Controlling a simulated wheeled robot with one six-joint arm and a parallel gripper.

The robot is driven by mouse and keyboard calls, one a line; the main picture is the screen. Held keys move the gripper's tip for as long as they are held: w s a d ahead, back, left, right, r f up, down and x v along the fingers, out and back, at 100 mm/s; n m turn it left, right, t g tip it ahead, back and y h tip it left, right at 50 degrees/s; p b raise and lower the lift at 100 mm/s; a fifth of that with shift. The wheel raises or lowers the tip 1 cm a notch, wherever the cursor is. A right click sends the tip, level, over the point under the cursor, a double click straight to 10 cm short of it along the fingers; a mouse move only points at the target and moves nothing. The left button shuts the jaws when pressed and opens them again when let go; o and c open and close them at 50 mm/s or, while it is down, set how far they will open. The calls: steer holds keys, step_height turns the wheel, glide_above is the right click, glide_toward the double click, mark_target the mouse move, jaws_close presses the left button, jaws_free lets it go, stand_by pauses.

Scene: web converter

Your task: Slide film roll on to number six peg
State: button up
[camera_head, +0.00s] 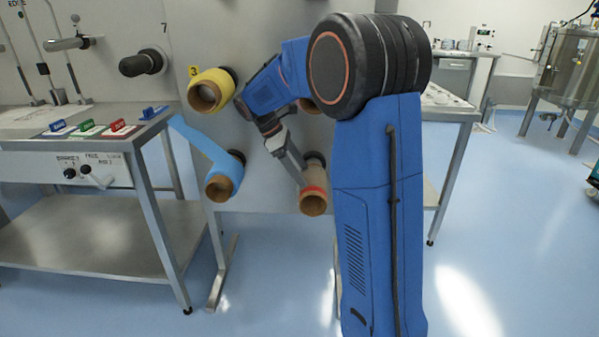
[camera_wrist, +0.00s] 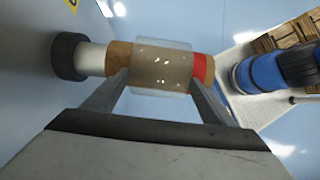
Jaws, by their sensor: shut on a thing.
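The film roll (camera_wrist: 160,68) is a brown core with a clear film wrap and a red band at its outer end. In the wrist view, its inner end meets a pale peg (camera_wrist: 93,59) with a black collar at the panel. The roll looks in line with the peg; how far it sits over it is hidden. My gripper (camera_wrist: 160,85) is shut on the roll, one finger near each end of the wrap. In the head view, the roll (camera_head: 313,202) is at the lower right of the panel, below my gripper (camera_head: 297,172). No readable six shows.
A yellow roll (camera_head: 209,90) sits by label 3, and a blue roll (camera_head: 223,178) with its blue web sits left of the held roll. A bare black peg (camera_head: 142,63) is under label 7.

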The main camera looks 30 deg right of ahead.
steer(key=shift+w+d, duration=0.75)
steer(key=shift+w, duration=0.35)
steer(key=shift+w+d, duration=0.45)
steer(key=shift+w, duration=0.25)
steer(key=shift+w+d, duration=0.45)
steer(key=shift+w, duration=0.2)
steer(key=o, duration=2.1)
steer(key=v, duration=1.7)
steer(key=shift+r, duration=0.25)
steer(key=shift+s, duration=0.15)
